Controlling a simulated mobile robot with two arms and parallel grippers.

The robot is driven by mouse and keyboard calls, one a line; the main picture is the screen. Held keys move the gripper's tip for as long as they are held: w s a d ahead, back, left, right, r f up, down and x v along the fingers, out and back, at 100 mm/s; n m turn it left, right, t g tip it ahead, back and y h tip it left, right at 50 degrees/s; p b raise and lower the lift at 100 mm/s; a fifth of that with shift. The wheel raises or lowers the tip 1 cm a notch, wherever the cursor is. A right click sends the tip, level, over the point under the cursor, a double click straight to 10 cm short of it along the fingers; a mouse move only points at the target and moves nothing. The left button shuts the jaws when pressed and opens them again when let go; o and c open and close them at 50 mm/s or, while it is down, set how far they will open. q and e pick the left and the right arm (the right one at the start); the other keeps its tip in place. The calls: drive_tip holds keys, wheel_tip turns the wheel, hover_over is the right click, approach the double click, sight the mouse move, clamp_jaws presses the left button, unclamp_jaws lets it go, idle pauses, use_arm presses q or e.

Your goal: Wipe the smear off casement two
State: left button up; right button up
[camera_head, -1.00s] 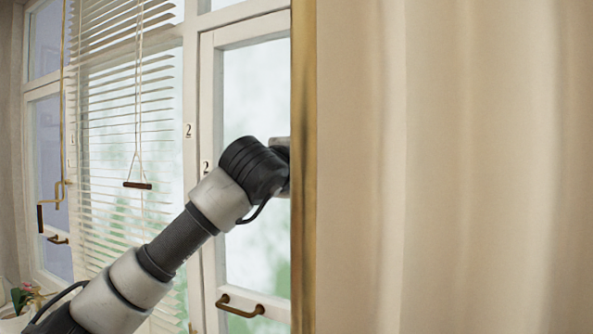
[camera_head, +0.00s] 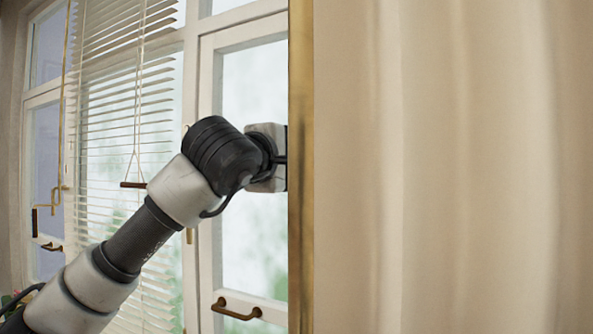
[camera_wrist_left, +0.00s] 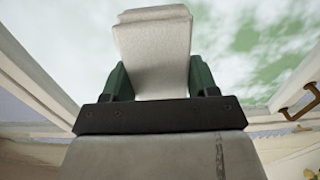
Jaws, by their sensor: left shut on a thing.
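Casement two (camera_head: 208,75) is a white-framed window in the middle of the head view. Its pane shows blurred white and green; I cannot tell a smear from the outdoors. My left arm reaches up across it, and its gripper is hidden behind the brass-edged curtain in the head view. In the left wrist view, my left gripper (camera_wrist_left: 160,82), with green fingers, is shut on a whitish cloth or pad (camera_wrist_left: 153,45) in front of the glass. I cannot tell whether the pad touches the pane. My right gripper is not in view.
A beige curtain (camera_head: 440,170) with a brass edge (camera_head: 301,170) covers the right half. A slatted blind (camera_head: 110,150) hangs at left with a cord pull (camera_head: 133,184). A brass handle (camera_head: 236,309) sits low on the casement and shows in the wrist view (camera_wrist_left: 300,100).

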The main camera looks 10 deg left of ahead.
use_arm(q)
drive_tip(key=shift+s, duration=0.1)
drive_tip(key=b+v, duration=0.1)
drive_tip(key=v, duration=0.2)
drive_tip(key=shift+b, duration=0.35)
drive_tip(key=shift+r, duration=0.1)
idle(0.4)
